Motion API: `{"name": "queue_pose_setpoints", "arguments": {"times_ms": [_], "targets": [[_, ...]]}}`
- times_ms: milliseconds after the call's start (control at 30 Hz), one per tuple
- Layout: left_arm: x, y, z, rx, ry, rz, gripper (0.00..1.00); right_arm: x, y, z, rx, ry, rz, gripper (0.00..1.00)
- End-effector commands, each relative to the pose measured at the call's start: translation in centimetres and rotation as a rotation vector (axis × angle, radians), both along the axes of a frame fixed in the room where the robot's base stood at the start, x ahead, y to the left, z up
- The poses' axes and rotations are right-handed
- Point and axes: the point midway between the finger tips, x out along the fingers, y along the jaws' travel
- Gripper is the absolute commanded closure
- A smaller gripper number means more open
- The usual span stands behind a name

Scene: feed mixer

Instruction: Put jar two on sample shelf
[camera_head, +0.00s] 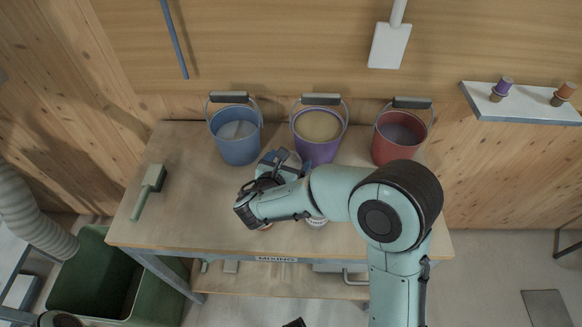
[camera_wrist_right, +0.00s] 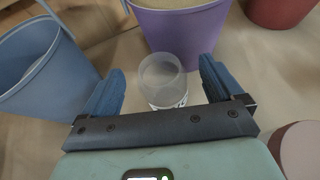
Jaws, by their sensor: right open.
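A clear, empty-looking jar (camera_wrist_right: 162,80) with a white band near its base stands between the open blue fingers of my right gripper (camera_wrist_right: 160,92) in the right wrist view. I cannot see either finger touching it. In the head view my right gripper (camera_head: 283,160) is over the table in front of the blue and purple buckets, and the arm hides most of that spot. I cannot read which jar is jar two. The sample shelf (camera_head: 530,108) is on the wall at the right and holds a purple-lidded jar (camera_head: 502,89) and an orange-lidded jar (camera_head: 563,94).
Blue (camera_head: 238,143), purple (camera_head: 318,145) and red (camera_head: 397,147) buckets line the back of the mixing table (camera_head: 190,215). A whitish container (camera_head: 316,222) is partly hidden under my arm. A green bin (camera_head: 90,280) stands on the floor.

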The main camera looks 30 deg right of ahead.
Motion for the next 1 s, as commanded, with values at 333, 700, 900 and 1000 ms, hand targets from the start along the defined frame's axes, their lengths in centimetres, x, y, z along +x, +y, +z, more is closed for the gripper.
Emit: {"name": "queue_pose_setpoints", "arguments": {"times_ms": [333, 700, 900, 1000], "targets": [[0.01, -0.01, 0.04, 0.0, 0.0, 0.0, 0.57, 1.07, -1.3, -0.63, 0.0, 0.0, 0.0, 0.06], [0.0, -0.01, 0.05, 0.0, 0.0, 0.0, 0.57, 1.06, -1.27, -0.6, 0.0, -0.002, 0.001, 0.68], [0.02, 0.0, 0.08, 0.0, 0.0, 0.0, 0.57, 1.06, -1.27, -0.42, 0.001, -0.002, 0.0, 0.68], [0.05, 0.0, 0.19, 0.0, 0.0, 0.0, 0.57, 1.08, -1.27, 0.15, 0.001, -0.003, 0.0, 0.68]]}}
